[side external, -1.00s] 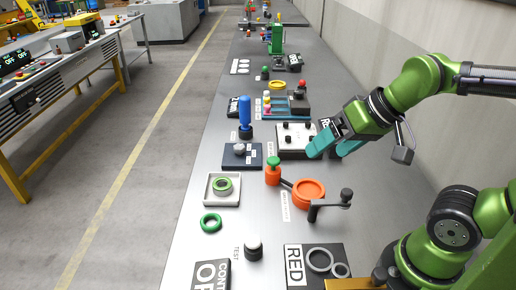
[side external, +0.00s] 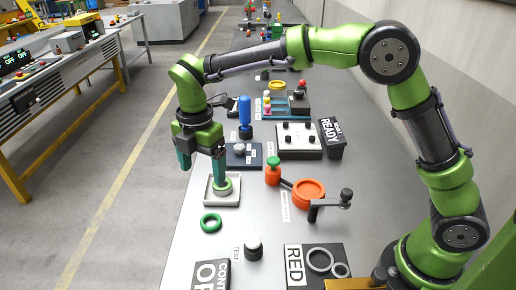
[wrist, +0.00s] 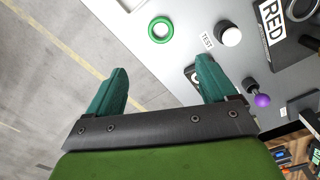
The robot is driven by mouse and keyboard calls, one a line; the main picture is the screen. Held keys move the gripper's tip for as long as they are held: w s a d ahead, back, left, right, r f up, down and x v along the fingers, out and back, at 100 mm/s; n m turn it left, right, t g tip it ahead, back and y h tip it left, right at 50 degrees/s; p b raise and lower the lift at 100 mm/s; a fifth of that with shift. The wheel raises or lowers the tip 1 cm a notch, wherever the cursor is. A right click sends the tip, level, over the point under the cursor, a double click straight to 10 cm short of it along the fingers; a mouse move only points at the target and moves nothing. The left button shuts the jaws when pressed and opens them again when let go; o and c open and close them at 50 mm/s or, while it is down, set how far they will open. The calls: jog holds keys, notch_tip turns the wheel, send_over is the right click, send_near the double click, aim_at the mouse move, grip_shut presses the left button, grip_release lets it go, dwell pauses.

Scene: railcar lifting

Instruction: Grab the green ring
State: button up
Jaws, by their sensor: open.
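The green ring (side external: 211,231) lies flat on the grey bench, in front of a white square tray (side external: 207,204). In the wrist view the green ring (wrist: 150,30) shows whole near the top, beyond my fingertips. My gripper (side external: 202,172) points down with teal fingers spread and nothing between them. In the side view it overlaps the back of the tray, and its exact height is hard to tell. In the wrist view my gripper (wrist: 163,70) is open and apart from the ring. A paler green ring-shaped part (side external: 222,193) sits in the tray, partly hidden by a finger.
A white-topped knob (side external: 253,243) by a TEST label stands right of the ring. An orange valve wheel (side external: 309,204) and a dark crank (side external: 328,207) are further right. A blue-handled lever (side external: 245,112) stands behind. The bench's left edge is close to the ring.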

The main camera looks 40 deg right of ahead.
jog(key=n, duration=0.2)
send_near(211, 220)
notch_tip(211, 220, down, 8)
jog(key=shift+w+a+f, duration=0.1)
jog(key=shift+a+f, duration=0.05)
jog(key=shift+f, duration=0.05)
jog(key=c, duration=1.1)
